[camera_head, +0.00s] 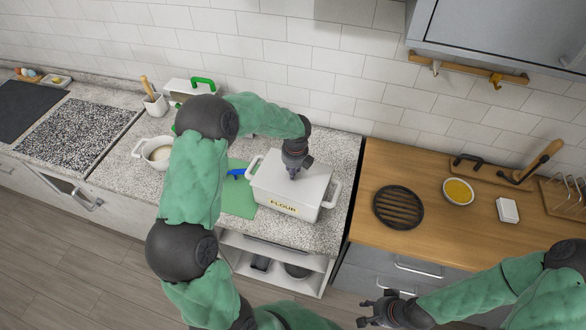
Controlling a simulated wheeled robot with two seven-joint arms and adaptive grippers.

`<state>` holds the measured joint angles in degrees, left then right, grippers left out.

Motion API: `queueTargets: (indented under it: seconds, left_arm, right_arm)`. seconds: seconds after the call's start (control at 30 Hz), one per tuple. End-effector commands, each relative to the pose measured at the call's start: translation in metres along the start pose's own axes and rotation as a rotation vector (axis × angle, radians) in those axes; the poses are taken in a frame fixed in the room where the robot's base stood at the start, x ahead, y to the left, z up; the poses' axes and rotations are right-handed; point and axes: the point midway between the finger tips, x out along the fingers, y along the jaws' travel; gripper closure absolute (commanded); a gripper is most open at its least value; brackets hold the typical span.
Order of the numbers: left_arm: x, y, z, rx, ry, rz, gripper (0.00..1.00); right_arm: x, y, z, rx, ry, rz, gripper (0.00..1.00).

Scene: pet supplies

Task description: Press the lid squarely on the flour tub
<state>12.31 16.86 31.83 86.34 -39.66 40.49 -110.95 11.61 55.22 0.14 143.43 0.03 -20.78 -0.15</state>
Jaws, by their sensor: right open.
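The white flour tub (283,208) stands on the speckled counter, with FLOUR lettered on its front and a handle at each end. Its white lid (315,184) lies over the top; whether it is fully seated all round I cannot tell. My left gripper (293,174) points down at the middle of the lid, with its fingertips at or just above the surface. Its fingers are too small and dark to show whether they are open or shut, or whether a knob is between them. My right gripper (370,311) is open and empty, low in front of the wooden counter, well away from the tub.
A green mat (238,202) with a blue item lies left of the tub. A white pot (143,150) and utensil crock (155,104) stand further left. On the wooden counter are a black trivet (398,207), a yellow-filled bowl (458,191) and a white box (507,210).

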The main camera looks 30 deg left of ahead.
Motion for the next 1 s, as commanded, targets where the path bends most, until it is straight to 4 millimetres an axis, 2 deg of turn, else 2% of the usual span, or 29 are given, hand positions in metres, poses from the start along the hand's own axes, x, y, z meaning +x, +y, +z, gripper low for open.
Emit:
queueTargets:
  seconds: [0.4, 0.43, 0.5, 0.77, 0.8, 0.87, 1.0]
  left_arm:
    - [0.0, -0.0001, 0.0002, 0.0, -0.001, 0.0, 1.0]
    - [0.0, -0.0001, 0.0002, 0.0, -0.001, 0.0, 0.65]
    - [0.0, -0.0001, 0.0002, 0.0, 0.0, 0.0, 0.45]
    - [0.0001, -0.0001, 0.0001, 0.0, 0.0, 0.0, 0.43]
    - [0.0004, 0.0001, -0.0003, 0.0, 0.0, 0.0, 0.31]
    - [0.0004, 0.0001, -0.0003, 0.0, 0.0, 0.0, 0.19]
    - [0.0004, 0.0, -0.0002, 0.0, 0.0, 0.0, 0.19]
  right_arm:
    - [-0.001, -0.0003, 0.0, 0.0, 0.0, 0.0, 0.58]
    - [-0.001, -0.0003, 0.0, 0.0, 0.0, 0.0, 0.58]
    - [-0.001, -0.0003, 0.0, 0.0, 0.0, 0.0, 0.58]
    - [-0.001, -0.0003, 0.0, 0.0, 0.0, 0.0, 0.58]
    - [-0.001, -0.0003, 0.0, 0.0, 0.0, 0.0, 0.58]
    - [-0.0009, -0.0003, 0.0, 0.0, 0.0, 0.0, 0.58]
    - [-0.001, -0.0003, 0.0, 0.0, 0.0, 0.0, 0.58]
